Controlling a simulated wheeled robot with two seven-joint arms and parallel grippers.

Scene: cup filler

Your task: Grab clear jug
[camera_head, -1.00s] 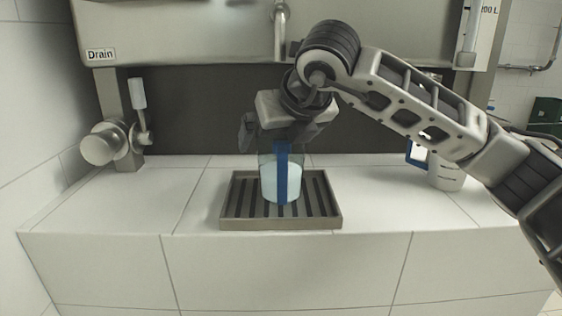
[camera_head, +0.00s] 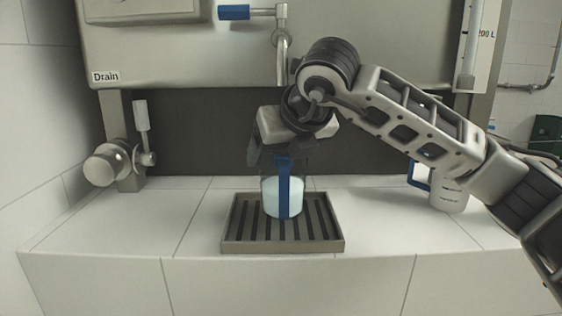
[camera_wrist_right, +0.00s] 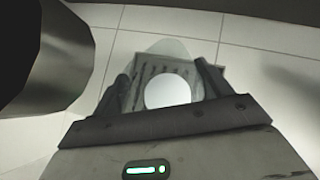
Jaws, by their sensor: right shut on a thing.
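A clear jug (camera_head: 298,187) with a blue handle (camera_head: 283,186) and pale whitish liquid in its lower part stands over the drip tray (camera_head: 232,245). The blue handle faces me. My right gripper (camera_wrist_right: 163,90) is shut on the jug, one finger on either side of it in the right wrist view. There the jug (camera_wrist_right: 168,93) shows from above with the white liquid inside. In the head view the gripper body covers the top of the jug. I cannot tell whether its base touches the tray. My left gripper is not in view.
A second, whitish jug (camera_head: 449,195) with a blue handle stands on the tiled counter at the right. A tap with a blue lever (camera_head: 234,12) hangs above the tray. A metal valve (camera_head: 107,164) sits at the left. The counter's left side is clear.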

